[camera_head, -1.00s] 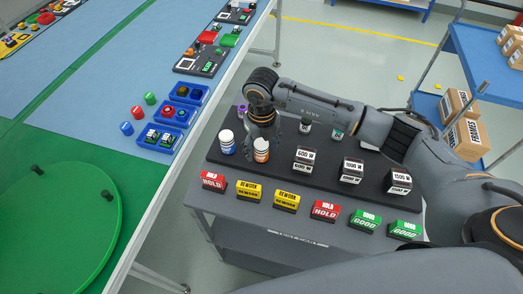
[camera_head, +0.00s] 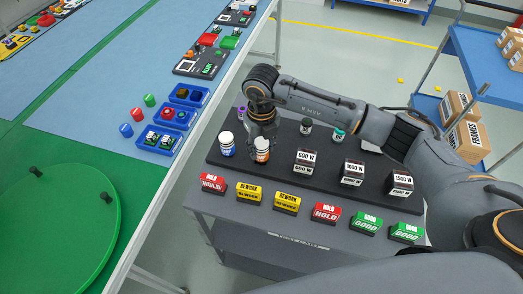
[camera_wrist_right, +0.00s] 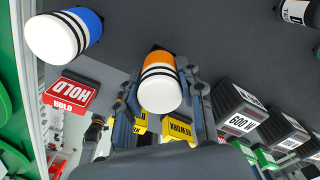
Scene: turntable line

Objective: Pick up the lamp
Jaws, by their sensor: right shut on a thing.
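The orange lamp (camera_head: 262,156) with a white top and black bands stands on the dark board on the grey cart. My right gripper (camera_head: 263,143) is over it from above, shut on it. In the right wrist view the orange lamp (camera_wrist_right: 160,82) sits between the two fingers of the right gripper (camera_wrist_right: 162,100). A similar blue lamp (camera_head: 227,147) stands just left of it, also in the right wrist view (camera_wrist_right: 68,34). Whether the orange lamp's base touches the board is hard to tell. My left gripper is not in view.
The dark board (camera_head: 325,192) also bears wattage blocks (camera_head: 305,160) and small cylinders at the back. HOLD, REWORK and GOOD blocks line the cart's front. The green turntable (camera_head: 55,235) and blue trays (camera_head: 172,117) are to the left.

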